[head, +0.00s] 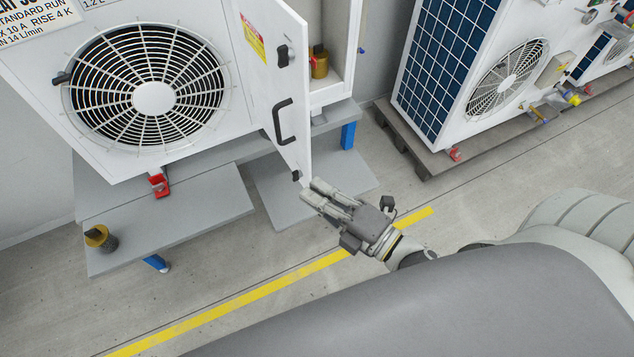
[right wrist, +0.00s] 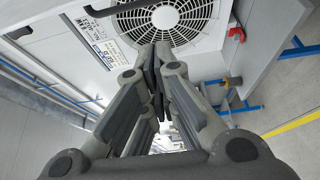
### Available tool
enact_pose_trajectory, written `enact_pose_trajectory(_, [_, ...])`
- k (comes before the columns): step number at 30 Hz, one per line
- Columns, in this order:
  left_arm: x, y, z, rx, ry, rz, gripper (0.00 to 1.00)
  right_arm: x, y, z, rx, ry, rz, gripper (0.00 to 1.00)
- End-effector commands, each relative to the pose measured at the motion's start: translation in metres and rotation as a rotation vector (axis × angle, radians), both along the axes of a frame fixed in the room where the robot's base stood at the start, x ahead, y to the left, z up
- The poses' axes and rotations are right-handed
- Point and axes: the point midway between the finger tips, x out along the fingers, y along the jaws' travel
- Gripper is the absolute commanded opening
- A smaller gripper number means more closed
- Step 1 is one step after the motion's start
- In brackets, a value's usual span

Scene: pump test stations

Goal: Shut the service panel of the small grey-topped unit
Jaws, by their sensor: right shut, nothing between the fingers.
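The white unit (head: 35,95) with a round fan grille stands at the left of the head view; its top is out of the frame. Its white service panel (head: 287,75) stands open, swung out toward me. The panel has a black bar handle (head: 283,120), a dark latch and a yellow label. Behind it, part of the open compartment shows. My right gripper (head: 311,190) is shut and empty, with its fingertips by the panel's lower outer corner. I cannot tell whether they touch. The closed fingers also show in the right wrist view (right wrist: 158,80), with the fan grille (right wrist: 178,20) beyond. My left gripper is not in view.
A grey bench (head: 210,205) with blue legs carries the unit. A yellow-and-black knob-like part (head: 100,238) sits at its left. Another unit with a blue finned side (head: 440,60) stands on a pallet (head: 410,140) at the right. Floor with a yellow line (head: 245,297) lies in front.

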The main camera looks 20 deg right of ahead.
Motion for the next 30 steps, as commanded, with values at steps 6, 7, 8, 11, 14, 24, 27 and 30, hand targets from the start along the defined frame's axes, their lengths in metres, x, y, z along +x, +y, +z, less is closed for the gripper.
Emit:
enact_pose_trajectory(6, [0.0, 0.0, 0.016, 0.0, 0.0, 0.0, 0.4, 0.031, 0.015, 0.004, 0.0, -0.003, 0.0, 0.0])
enact_pose_trajectory(7, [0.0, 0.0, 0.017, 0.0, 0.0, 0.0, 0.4, 0.035, 0.017, 0.004, 0.0, -0.002, 0.0, 0.0])
enact_pose_trajectory(8, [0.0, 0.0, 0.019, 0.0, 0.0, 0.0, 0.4, 0.039, 0.019, 0.004, 0.002, -0.002, 0.0, 0.0])
enact_pose_trajectory(11, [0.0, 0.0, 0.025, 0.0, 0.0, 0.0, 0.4, 0.054, 0.027, 0.004, 0.003, -0.002, 0.0, 0.0])
enact_pose_trajectory(14, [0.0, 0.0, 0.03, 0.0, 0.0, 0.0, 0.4, 0.069, 0.034, 0.004, 0.002, -0.001, -0.001, 0.0])
enact_pose_trajectory(24, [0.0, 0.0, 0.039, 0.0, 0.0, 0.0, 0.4, 0.08, 0.003, 0.001, 0.002, 0.002, -0.002, 0.0])
enact_pose_trajectory(27, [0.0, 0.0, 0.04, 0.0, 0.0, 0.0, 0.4, 0.08, -0.001, 0.0, 0.002, 0.002, 0.0, 0.0])
enact_pose_trajectory(30, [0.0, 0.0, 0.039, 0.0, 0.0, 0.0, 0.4, 0.08, -0.002, 0.0, 0.003, 0.001, 0.0, 0.0])
